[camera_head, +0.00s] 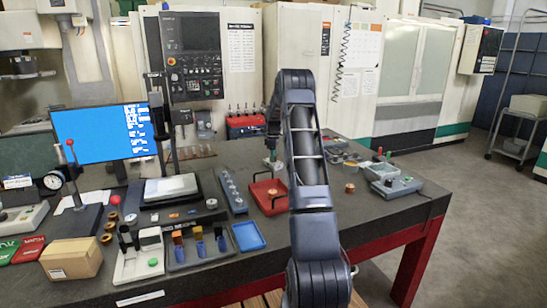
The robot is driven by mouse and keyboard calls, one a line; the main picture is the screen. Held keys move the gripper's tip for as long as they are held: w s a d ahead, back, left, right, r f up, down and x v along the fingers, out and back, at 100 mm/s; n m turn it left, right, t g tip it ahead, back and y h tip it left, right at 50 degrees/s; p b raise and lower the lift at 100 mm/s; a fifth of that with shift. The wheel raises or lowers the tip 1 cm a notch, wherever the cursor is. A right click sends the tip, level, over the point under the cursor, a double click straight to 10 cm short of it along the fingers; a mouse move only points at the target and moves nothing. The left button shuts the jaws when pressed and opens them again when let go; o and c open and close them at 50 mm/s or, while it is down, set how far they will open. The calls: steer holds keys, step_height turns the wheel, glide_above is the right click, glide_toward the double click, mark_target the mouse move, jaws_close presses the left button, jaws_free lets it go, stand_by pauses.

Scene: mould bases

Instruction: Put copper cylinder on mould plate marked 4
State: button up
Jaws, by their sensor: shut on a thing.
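My gripper (273,160) shows small beside my forearm, pointing down just above the far end of a red tray (281,207). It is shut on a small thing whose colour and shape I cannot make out. A small copper-coloured cylinder (349,188) stands on the dark table, right of my arm. Another small copper-coloured piece (273,191) shows in the red tray. A grey-blue strip (241,208) with several round spots lies left of the tray. No mark 4 is readable, so I cannot tell which plate bears it.
A blue tray (248,236) and a holder with coloured blocks (197,245) lie front left. Grey boxes with knobs (397,188) stand at right. A monitor (105,130), cardboard box (71,259) and dial gauge crowd the left.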

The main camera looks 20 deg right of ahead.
steer(key=o, duration=1.2)
steer(key=shift+f, duration=0.1)
